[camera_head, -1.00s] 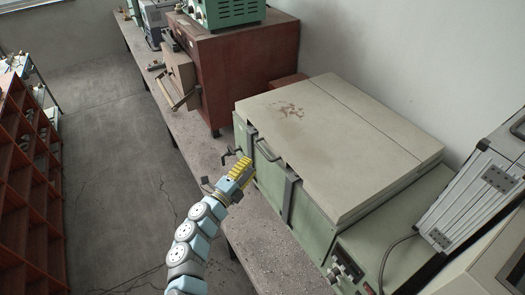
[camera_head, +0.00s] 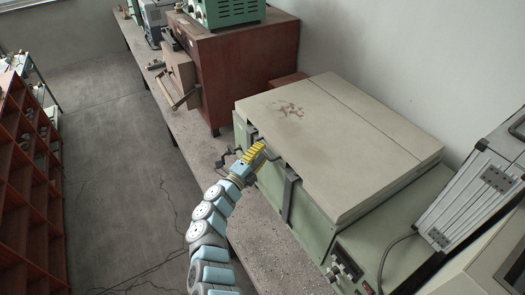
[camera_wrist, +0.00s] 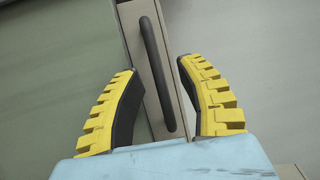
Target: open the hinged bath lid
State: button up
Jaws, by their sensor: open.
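The bath is a pale green box (camera_head: 315,228) on the bench, with a beige hinged lid (camera_head: 345,145) lying flat and closed on top. The lid has a reddish stain. A dark bar handle shows in the wrist view (camera_wrist: 155,75) on the lid's front edge. My gripper (camera_head: 258,153) is at that front edge, by the handle. In the wrist view my gripper (camera_wrist: 160,95) is open, with a yellow-and-black finger on each side of the handle. The handle lies between the fingers, with gaps on both sides. In the head view the gripper hides most of the handle.
A red-brown cabinet (camera_head: 240,65) with an open door stands behind the bath. A silver case (camera_head: 480,185) leans at the right, close to the bath. Orange shelving (camera_head: 25,190) is at the left. The floor between (camera_head: 110,190) is clear.

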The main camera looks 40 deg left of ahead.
jog(key=shift+w, duration=0.4)
grip_shut()
jog(key=shift+r, duration=0.1)
jog(key=shift+r, duration=0.1)
